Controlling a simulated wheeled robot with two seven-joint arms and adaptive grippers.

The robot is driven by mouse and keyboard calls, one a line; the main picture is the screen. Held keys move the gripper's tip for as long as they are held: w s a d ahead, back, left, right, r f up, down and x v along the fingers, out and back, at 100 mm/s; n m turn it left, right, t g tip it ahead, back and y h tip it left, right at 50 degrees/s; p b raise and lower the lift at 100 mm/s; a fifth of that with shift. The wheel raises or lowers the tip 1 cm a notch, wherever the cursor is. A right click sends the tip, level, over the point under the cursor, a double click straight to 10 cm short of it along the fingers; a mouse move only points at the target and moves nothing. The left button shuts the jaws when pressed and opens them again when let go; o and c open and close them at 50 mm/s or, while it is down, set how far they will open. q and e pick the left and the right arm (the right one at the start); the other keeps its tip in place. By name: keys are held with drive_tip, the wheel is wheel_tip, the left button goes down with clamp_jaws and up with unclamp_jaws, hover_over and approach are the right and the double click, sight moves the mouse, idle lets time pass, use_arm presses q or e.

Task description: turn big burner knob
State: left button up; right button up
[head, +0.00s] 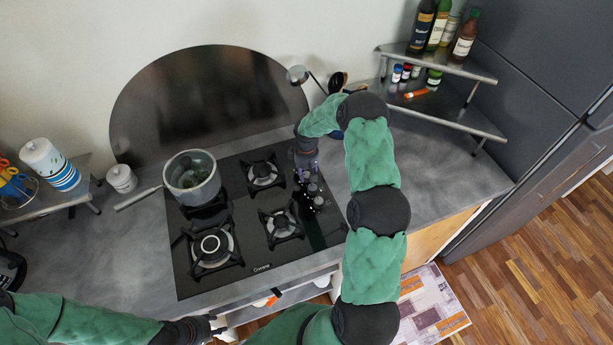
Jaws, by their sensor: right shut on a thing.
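The black gas cooktop (262,232) is set in the grey counter. The big burner (212,246) is at its front left. Several burner knobs (318,201) stand in a row along the right side of the cooktop. My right gripper (307,178) points down at the far end of this row and is shut on a knob there. Its fingers hide most of that knob, and I cannot read which burner it serves. My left gripper (217,325) is low in front of the counter edge, away from the knobs, with its fingertips apart and empty.
A steel pot (192,178) sits on the back left burner, its handle pointing left. A white canister (121,178) stands left of it. A two-tier corner shelf (440,113) with bottles stands at the back right. The counter right of my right arm is clear.

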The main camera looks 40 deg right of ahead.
sight(306, 174)
drive_tip(key=n+b, duration=0.1)
drive_tip(key=n, duration=0.2)
drive_tip(key=shift+n, duration=0.4)
idle(0.4)
drive_tip(key=o, duration=0.9)
wheel_tip(306, 174, up, 12)
idle(0.5)
